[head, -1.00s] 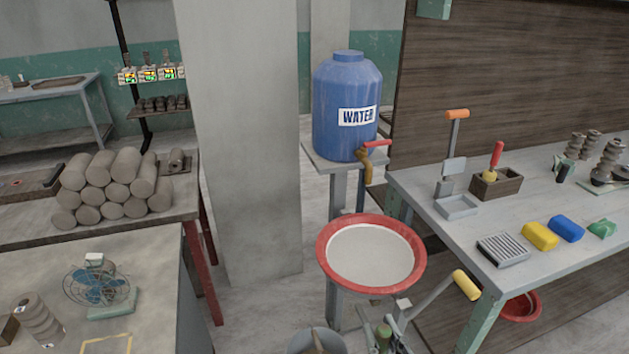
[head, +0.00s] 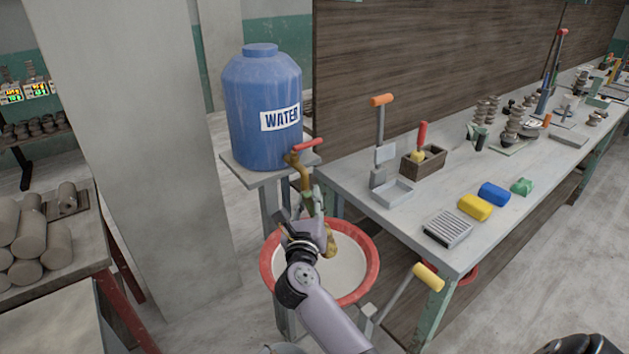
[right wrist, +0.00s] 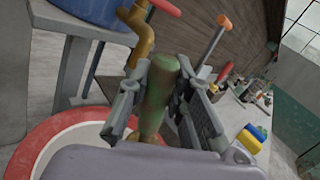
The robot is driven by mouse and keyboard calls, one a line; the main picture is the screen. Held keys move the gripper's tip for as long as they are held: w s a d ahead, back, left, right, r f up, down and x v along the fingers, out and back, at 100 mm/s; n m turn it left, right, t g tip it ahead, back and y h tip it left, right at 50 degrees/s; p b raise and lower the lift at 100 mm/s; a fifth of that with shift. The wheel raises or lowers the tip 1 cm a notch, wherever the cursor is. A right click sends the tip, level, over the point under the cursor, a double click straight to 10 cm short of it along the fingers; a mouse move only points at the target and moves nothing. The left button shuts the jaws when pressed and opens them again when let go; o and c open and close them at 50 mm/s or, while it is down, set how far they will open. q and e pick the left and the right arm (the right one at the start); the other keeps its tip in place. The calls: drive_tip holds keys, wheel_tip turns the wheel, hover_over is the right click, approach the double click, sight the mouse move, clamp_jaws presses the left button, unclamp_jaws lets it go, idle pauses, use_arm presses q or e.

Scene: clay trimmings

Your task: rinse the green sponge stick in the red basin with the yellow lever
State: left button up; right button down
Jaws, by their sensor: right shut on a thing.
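The green sponge stick (right wrist: 160,88) stands between the fingers of my right gripper (right wrist: 165,105) in the right wrist view. The gripper is shut on it. In the head view my right gripper (head: 314,206) is over the red basin (head: 373,262), below the tap. A tan-brown end of the stick (head: 331,243) shows beside the gripper, over the basin's pale inside; whether it touches anything inside is unclear. The yellow lever (head: 428,276) sticks out right of the basin on a grey rod, apart from my gripper.
A blue water barrel (head: 262,105) with a brass tap (head: 298,172) and red handle stands behind the basin. The workbench (head: 350,172) on the right holds a grey slotted block (head: 448,229), yellow and blue blocks and tools. Clay rolls (head: 42,245) lie at the left.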

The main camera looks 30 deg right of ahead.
drive_tip(key=shift+w+d+r, duration=0.35)
drive_tip(key=shift+w+d, duration=0.3)
drive_tip(key=shift+w, duration=0.15)
use_arm(q)
wheel_tip(320, 180, down, 9)
drive_tip(key=w+b, duration=0.1)
drive_tip(key=b, duration=0.8)
drive_tip(key=shift+d, duration=0.15)
use_arm(e)
wheel_tip(320, 180, down, 10)
drive_tip(key=shift+d+g+h, duration=0.2)
drive_tip(key=shift+g+h, duration=0.1)
drive_tip(key=shift+d+r, duration=0.1)
drive_tip(key=shift+d, duration=0.05)
drive_tip(key=shift+w+d, duration=0.1)
drive_tip(key=shift+d, duration=0.2)
drive_tip(key=shift+a, duration=0.2)
